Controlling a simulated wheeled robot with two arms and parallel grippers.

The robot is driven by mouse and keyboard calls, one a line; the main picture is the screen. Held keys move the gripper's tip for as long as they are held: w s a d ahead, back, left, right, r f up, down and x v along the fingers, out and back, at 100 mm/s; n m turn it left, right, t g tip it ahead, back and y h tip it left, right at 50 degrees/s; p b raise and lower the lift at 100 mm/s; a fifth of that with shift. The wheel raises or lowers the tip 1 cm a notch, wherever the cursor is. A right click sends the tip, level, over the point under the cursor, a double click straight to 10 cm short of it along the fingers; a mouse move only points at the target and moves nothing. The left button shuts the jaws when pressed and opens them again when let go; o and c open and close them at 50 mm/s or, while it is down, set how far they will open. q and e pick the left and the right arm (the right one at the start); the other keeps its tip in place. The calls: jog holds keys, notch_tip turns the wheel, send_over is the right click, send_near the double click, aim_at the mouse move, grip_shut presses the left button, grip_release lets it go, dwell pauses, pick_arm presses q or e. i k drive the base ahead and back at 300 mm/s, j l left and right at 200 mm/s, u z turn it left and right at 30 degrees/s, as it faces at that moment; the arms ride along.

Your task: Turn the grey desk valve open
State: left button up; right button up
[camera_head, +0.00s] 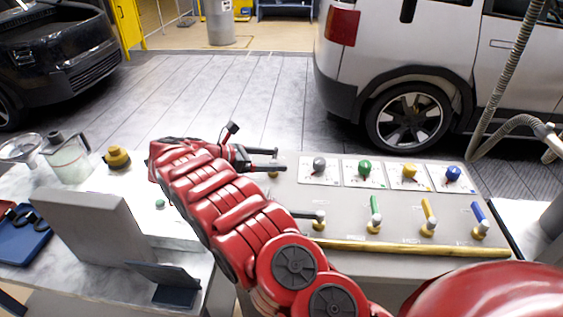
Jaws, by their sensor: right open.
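A valve with a dark grey-green lever (307,214) and a brass base stands at the left of the front row on the grey desk panel (345,215). Its lever lies roughly sideways, pointing left towards my right arm. Behind it a grey round knob (319,163) stands on a white card. My right gripper (278,160) is open, with nothing seen between its fingers. It is left of the grey knob and behind and left of the grey lever. A brass piece behind the fingers is partly hidden. My left gripper is not in view.
Green (375,213), yellow (428,214) and blue (479,217) levers stand to the right, with matching knobs behind. A brass rail (420,249) runs along the front. A clear jug (67,160), a brass-coloured fitting (117,158) and a grey box (92,226) stand left.

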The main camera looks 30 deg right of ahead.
aim_at(319, 216)
jog(key=k, duration=1.5)
